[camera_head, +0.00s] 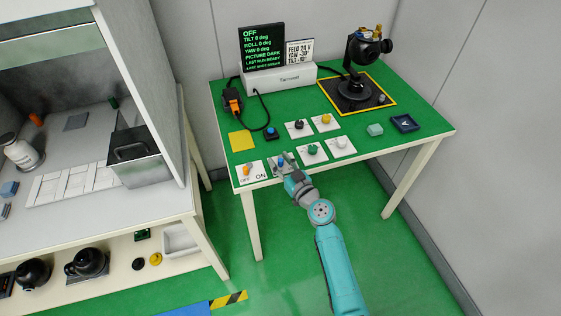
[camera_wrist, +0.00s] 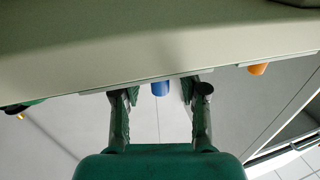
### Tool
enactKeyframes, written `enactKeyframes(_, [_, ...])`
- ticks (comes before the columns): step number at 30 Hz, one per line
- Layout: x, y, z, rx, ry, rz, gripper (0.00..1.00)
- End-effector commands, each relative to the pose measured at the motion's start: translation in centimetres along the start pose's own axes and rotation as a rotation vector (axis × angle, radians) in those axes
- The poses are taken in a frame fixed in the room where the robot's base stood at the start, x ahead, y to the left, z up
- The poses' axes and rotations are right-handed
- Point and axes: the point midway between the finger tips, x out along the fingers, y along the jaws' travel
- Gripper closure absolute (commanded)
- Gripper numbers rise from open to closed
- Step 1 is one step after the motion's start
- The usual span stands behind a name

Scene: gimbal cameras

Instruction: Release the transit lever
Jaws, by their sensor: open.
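My gripper (camera_head: 287,170) is at the front edge of the green table (camera_head: 400,128), at a white plate with a blue-tipped control (camera_head: 281,161). In the wrist view the fingers of my gripper (camera_wrist: 160,97) are apart, and the blue tip (camera_wrist: 160,88) shows between them with a gap on each side. No label readable here names the transit lever, so I cannot tell for sure that this is it. An orange-tipped lever (camera_head: 247,167) stands on the plate to the left, marked OFF and ON; its orange tip (camera_wrist: 258,69) also shows in the wrist view.
Green, black, yellow and white knobs (camera_head: 313,150) stand on plates close behind my gripper. A gimbal camera (camera_head: 367,48) stands on a yellow-edged mat at the back right. A black screen (camera_head: 263,48) reads OFF. A workbench (camera_head: 100,222) is at the left.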

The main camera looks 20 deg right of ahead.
Motion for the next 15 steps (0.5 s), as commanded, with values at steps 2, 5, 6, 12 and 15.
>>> enactKeyframes(2, [0.12,0.0,-0.01,0.0,0.0,0.0,0.57])
enactKeyframes(5, [0.11,0.0,-0.01,0.0,0.0,0.0,0.57])
enactKeyframes(6, [0.1,0.0,-0.01,0.0,0.0,0.0,0.57])
enactKeyframes(12, [0.08,0.01,-0.01,0.0,0.0,0.0,0.92])
enactKeyframes(15, [0.08,0.01,-0.01,0.0,0.0,0.0,1.0])
